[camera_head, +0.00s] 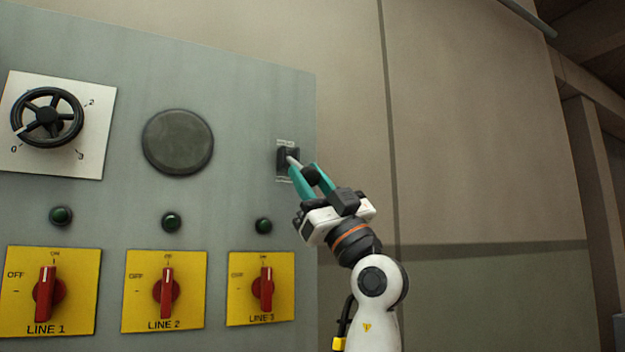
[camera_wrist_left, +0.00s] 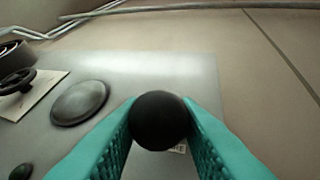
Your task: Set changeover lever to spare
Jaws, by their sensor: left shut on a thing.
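The changeover lever (camera_head: 292,161) is a pale rod with a round black knob (camera_head: 311,175) on a small dark mount (camera_head: 283,157) near the panel's right edge. Small labels sit above and below the mount, too small to read in the head view. The rod juts out from the panel, its knob end lower and to the right. My left gripper (camera_head: 308,178) has its teal fingers shut on the knob, one on each side. The knob also shows between the fingers in the left wrist view (camera_wrist_left: 160,121), hiding the rod and most of a label below. My right gripper is not in view.
The grey panel (camera_head: 230,90) also carries a black handwheel (camera_head: 46,116), a round dark disc (camera_head: 177,142), several green lamps (camera_head: 171,221) and red switches on yellow plates, LINE 3 (camera_head: 263,289) lying below my gripper. Bare wall (camera_head: 470,130) lies to the right.

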